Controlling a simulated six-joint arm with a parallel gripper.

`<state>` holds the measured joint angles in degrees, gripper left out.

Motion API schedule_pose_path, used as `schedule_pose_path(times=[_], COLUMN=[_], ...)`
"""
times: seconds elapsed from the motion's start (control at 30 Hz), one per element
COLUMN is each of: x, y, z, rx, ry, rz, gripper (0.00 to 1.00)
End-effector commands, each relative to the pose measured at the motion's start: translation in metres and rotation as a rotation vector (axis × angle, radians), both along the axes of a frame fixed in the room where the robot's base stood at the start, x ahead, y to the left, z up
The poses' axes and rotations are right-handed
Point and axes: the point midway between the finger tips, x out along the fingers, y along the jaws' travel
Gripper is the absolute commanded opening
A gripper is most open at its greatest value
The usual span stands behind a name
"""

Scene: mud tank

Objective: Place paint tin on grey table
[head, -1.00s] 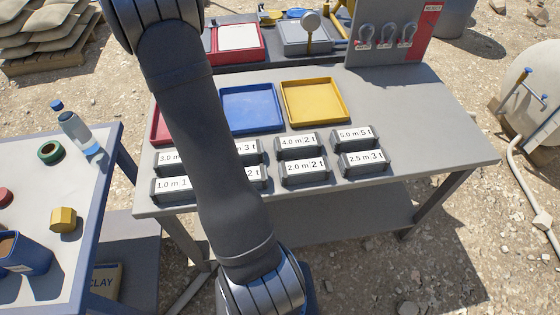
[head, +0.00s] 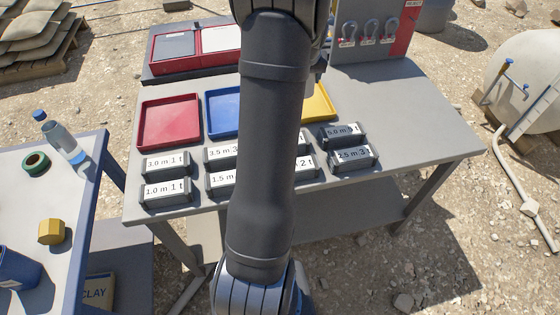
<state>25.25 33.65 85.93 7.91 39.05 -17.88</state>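The grey table (head: 425,125) stands in the middle of the head view, with its right end bare. I cannot pick out a paint tin for certain. A blue container (head: 18,272) with a white label stands on the left table, cut off by the picture's left edge; I cannot tell if it is the tin. My arm crosses the grey table from the bottom to the top edge. My gripper is not in view, so I cannot see whether it holds anything.
On the grey table are a red tray (head: 169,122), a blue tray (head: 222,113), a partly hidden yellow tray (head: 318,104) and several labelled dark blocks (head: 166,192). The left table (head: 60,195) holds a bottle (head: 62,138), a green ring (head: 35,162) and a yellow nut-shaped piece (head: 52,231).

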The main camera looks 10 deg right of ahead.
Motion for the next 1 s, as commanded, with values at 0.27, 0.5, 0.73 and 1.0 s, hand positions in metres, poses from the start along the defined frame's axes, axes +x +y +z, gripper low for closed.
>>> schedule_pose_path(times=[0.27, 0.5, 0.73, 1.0], x=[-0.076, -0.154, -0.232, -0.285], y=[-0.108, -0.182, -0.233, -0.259], z=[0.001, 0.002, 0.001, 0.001], rx=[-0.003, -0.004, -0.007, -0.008], ry=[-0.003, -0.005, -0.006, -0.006], rz=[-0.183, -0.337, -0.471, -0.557], gripper=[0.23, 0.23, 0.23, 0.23])
